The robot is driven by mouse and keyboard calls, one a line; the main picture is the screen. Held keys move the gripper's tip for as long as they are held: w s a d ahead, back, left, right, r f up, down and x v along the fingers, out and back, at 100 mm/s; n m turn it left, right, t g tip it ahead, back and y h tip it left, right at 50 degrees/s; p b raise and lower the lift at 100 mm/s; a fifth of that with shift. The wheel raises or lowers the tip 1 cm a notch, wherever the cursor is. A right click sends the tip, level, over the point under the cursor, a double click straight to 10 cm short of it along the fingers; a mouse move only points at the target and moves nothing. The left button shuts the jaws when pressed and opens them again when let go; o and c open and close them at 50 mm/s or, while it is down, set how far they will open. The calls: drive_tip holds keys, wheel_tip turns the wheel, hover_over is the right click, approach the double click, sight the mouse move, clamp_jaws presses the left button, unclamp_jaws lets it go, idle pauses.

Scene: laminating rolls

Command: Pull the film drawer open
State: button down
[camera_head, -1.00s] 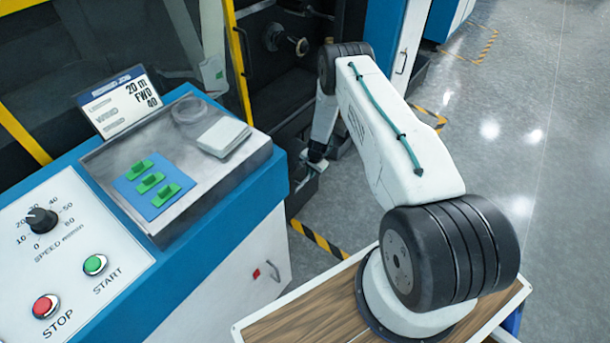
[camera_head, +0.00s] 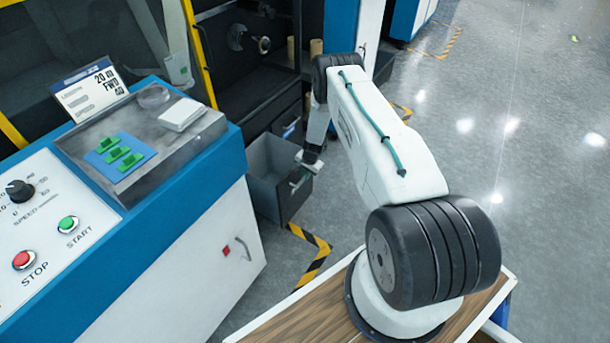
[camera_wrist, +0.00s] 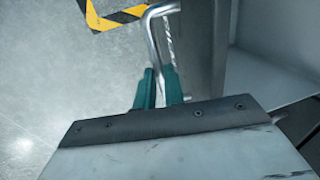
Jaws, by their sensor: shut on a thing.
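The film drawer (camera_head: 264,178) is a grey open-topped box that stands well out from the dark machine in the head view. Its inside looks empty as far as I can see. My gripper (camera_head: 305,172) is at the drawer's front, on its right side in the head view. In the wrist view, my gripper's teal fingers (camera_wrist: 158,88) are closed around the metal bar handle (camera_wrist: 153,35). The drawer's front panel (camera_wrist: 203,45) shows edge-on beside the handle. My wrist hides part of the drawer.
A blue-and-white control console (camera_head: 130,200) stands at the left, close to the drawer. Black-and-yellow floor tape (camera_head: 317,258) lies in front of the drawer. The grey floor (camera_head: 500,130) at the right is clear.

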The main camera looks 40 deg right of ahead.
drive_tip(key=shift+a, duration=0.1)
drive_tip(key=c, duration=1.5)
unclamp_jaws()
drive_tip(key=shift+r, duration=0.1)
drive_tip(key=shift+r, duration=0.4)
drive_tip(key=r, duration=0.2)
drive_tip(key=s+r, duration=0.1)
drive_tip(key=r, duration=0.3)
drive_tip(key=shift+s+d+r, duration=0.2)
drive_tip(key=shift+d+r, duration=0.05)
drive_tip(key=shift+r, duration=0.1)
